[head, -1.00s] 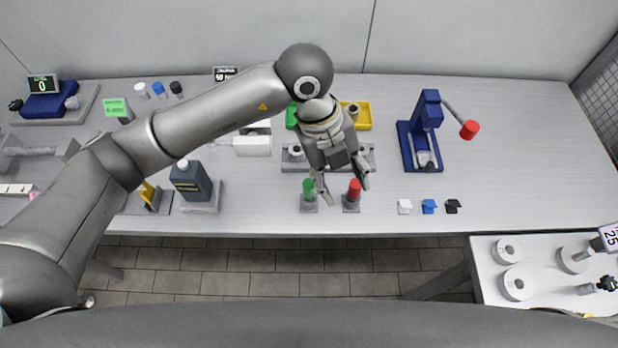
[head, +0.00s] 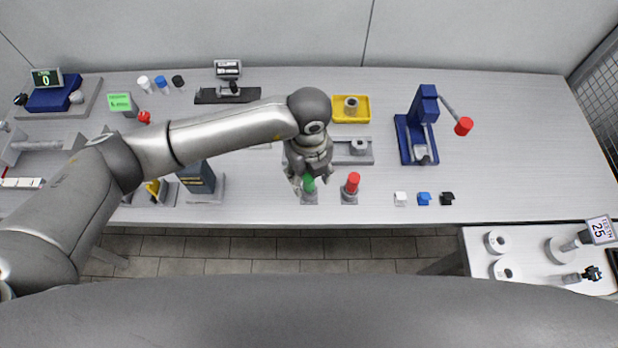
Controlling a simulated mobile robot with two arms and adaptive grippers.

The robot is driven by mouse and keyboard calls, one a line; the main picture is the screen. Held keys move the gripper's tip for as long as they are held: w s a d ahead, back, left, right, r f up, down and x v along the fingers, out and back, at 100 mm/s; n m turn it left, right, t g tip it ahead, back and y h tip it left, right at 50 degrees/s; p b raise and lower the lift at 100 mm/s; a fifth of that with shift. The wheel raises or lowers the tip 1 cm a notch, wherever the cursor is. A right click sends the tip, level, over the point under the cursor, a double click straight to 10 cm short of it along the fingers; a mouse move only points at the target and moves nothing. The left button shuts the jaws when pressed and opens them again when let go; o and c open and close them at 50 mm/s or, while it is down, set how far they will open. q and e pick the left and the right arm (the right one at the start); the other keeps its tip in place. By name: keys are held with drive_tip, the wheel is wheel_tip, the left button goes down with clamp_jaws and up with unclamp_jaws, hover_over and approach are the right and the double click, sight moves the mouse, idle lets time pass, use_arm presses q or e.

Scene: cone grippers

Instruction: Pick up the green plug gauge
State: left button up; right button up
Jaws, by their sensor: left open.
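The green plug gauge (head: 309,185) stands upright in a small grey holder (head: 308,198) near the front edge of the bench. My left gripper (head: 308,181) is open and low over it, with its fingers around or just behind the green top. Whether the fingers touch the gauge I cannot tell. The red plug gauge (head: 352,183) stands upright in its own grey holder just to the right. My right gripper is not in view.
A grey block with rings (head: 359,148) and a yellow tray (head: 366,103) lie behind. A blue press with a red-knobbed lever (head: 424,110) stands to the right. Small white, blue and black pieces (head: 424,198) lie at the front right. The bench's right end is clear.

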use_arm(q)
drive_tip(key=shift+f, duration=0.9)
drive_tip(key=shift+c, duration=0.3)
drive_tip(key=c, duration=1)
drive_tip(key=shift+r, duration=0.15)
